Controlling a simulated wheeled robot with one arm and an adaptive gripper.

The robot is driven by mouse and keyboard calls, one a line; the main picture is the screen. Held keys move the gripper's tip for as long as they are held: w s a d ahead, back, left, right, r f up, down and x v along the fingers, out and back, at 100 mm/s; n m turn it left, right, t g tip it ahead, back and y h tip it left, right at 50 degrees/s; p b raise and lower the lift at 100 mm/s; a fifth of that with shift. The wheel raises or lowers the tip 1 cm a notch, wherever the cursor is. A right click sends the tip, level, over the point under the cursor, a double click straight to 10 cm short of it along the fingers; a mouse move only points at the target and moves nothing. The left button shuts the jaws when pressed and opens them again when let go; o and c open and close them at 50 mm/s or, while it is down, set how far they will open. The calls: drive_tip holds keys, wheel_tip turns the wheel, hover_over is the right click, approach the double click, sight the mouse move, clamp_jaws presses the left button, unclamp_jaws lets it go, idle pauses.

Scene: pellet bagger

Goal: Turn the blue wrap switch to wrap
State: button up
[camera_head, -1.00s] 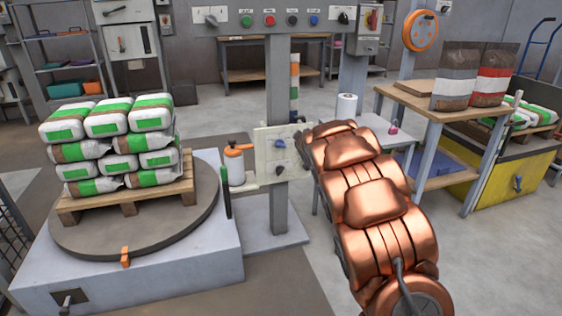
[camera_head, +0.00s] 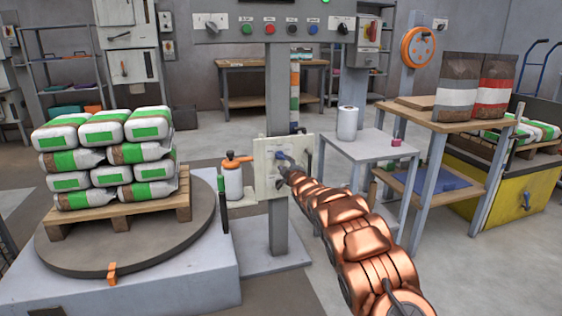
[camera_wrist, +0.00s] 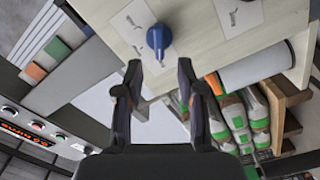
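The blue wrap switch (camera_head: 283,156) is a small knob on the upper part of a pale panel (camera_head: 262,180) fixed to the grey post. In the wrist view the blue knob (camera_wrist: 158,37) sits on the panel face just beyond my fingertips, roughly centred between them. A label lies beside it, too small to read. My gripper (camera_wrist: 160,66) is open, with a finger on either side of the knob's line and nothing between them. In the head view my gripper (camera_head: 289,172) is at the panel, just below and right of the blue switch, partly covering the panel's lower area.
A turntable (camera_head: 125,240) bears a pallet of stacked bags. A small table (camera_head: 365,148) with a white roll (camera_head: 347,118) stands right. A button box (camera_head: 270,22) hangs above on the post.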

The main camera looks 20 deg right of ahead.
sight(280, 157)
drive_tip(key=shift+w+r, duration=0.1)
drive_tip(key=shift+w, duration=0.75)
drive_tip(key=shift+w+d+f, duration=0.1)
drive_tip(key=shift+w+f, duration=0.1)
drive_tip(key=shift+w, duration=0.25)
drive_tip(key=shift+w+r+b, duration=0.15)
drive_tip(key=shift+w+b, duration=0.2)
drive_tip(key=shift+w, duration=0.25)
drive_tip(key=shift+w+a+p, duration=0.2)
drive_tip(key=shift+w+p, duration=0.15)
drive_tip(key=shift+w, duration=0.6)
drive_tip(key=shift+w+d+p, duration=0.15)
drive_tip(key=shift+w+p, duration=0.1)
drive_tip(key=shift+p, duration=0.05)
clamp_jaws()
